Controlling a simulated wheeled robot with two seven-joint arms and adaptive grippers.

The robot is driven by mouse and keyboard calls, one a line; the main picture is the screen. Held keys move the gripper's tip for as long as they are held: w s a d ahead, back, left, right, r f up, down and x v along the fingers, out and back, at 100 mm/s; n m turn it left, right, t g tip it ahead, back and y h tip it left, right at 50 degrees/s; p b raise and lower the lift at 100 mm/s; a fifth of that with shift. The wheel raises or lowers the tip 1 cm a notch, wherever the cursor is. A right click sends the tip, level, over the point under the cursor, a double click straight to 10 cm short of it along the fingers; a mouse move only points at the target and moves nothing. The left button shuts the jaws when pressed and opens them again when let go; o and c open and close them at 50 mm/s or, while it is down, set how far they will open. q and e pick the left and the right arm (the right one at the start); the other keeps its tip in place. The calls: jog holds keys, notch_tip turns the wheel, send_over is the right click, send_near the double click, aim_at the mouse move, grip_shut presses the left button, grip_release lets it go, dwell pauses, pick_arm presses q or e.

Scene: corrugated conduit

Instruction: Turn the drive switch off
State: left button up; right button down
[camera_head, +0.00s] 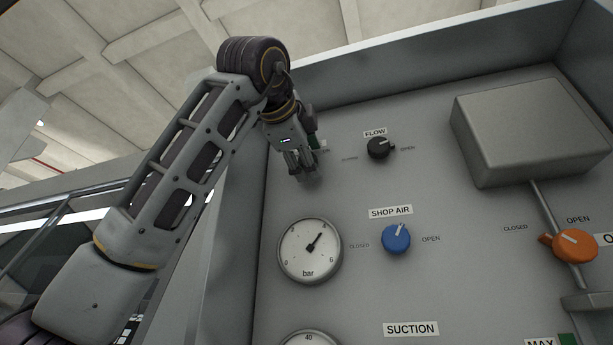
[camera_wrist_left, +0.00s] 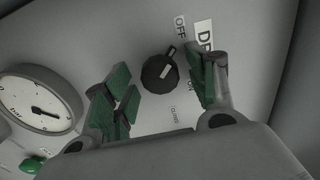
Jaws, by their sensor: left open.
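The drive switch, a black round knob (camera_wrist_left: 160,74) with a raised grip, shows in the left wrist view. Its grip points up and slightly right, near the OFF label (camera_wrist_left: 181,27). A larger white label (camera_wrist_left: 204,37) beginning with "D" is partly hidden by a finger. My left gripper (camera_wrist_left: 159,80) is open, with its green-padded fingers on either side of the knob in that view. Whether they touch it I cannot tell. In the head view my left gripper (camera_head: 304,168) is at the panel's upper left and hides the switch. My right gripper is not in view.
The grey panel carries a black FLOW knob (camera_head: 379,148), a blue SHOP AIR knob (camera_head: 396,239), a bar gauge (camera_head: 309,250) and an orange handle (camera_head: 575,245). A grey box (camera_head: 530,125) protrudes at the upper right. The panel's left side wall stands close to my left arm.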

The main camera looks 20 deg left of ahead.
pick_arm(q)
jog(key=s, duration=1.2)
jog(key=shift+a, duration=0.2)
dwell(0.4)
